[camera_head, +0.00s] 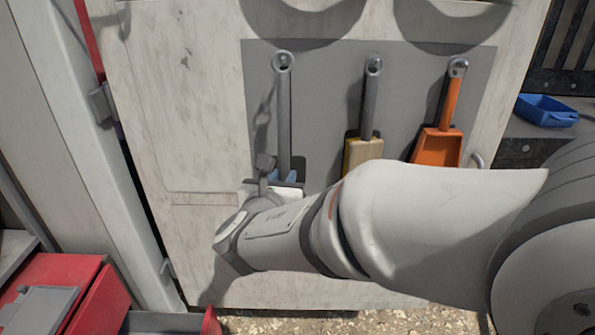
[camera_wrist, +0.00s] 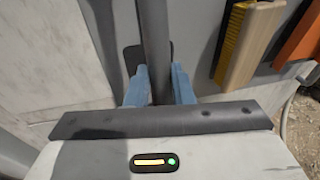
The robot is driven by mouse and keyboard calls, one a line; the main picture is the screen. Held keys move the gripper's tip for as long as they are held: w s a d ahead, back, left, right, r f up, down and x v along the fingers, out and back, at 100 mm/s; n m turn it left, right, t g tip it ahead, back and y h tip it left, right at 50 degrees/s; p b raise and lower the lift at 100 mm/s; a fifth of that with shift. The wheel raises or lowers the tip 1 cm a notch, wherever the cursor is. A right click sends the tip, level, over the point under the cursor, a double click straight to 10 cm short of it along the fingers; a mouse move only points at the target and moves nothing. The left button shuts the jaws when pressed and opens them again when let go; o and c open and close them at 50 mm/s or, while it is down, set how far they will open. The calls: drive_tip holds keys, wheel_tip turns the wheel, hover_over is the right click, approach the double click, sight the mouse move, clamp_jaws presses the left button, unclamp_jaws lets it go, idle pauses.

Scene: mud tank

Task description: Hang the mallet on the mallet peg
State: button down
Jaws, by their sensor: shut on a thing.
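The mallet's grey handle (camera_head: 284,115) stands upright in front of the grey tool board, with its eye at the top. The eye overlaps the left peg (camera_head: 283,62); I cannot tell whether the peg passes through it. My gripper (camera_head: 285,178) is shut on the lower part of the handle, its blue fingers on either side. In the wrist view the handle (camera_wrist: 154,45) runs up between the fingertips (camera_wrist: 160,85). The mallet's head does not show; the gripper hides the lower end.
A brush (camera_head: 362,152) hangs close on the right, also in the wrist view (camera_wrist: 250,45). An orange scoop (camera_head: 437,147) hangs beyond it. A blue tray (camera_head: 546,110) lies at far right. A red drawer unit (camera_head: 95,300) is at lower left. The pale panel left of the board is clear.

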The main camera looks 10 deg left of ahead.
drive_tip(key=shift+w+a, duration=0.25)
drive_tip(key=shift+w, duration=1.05)
drive_tip(key=shift+w+a+f+b, duration=0.15)
drive_tip(key=shift+w+f+b, duration=0.45)
drive_tip(key=shift+b, duration=0.15)
drive_tip(key=c, duration=1.2)
unclamp_jaws()
drive_tip(key=shift+f, duration=0.1)
drive_tip(key=shift+s, duration=0.1)
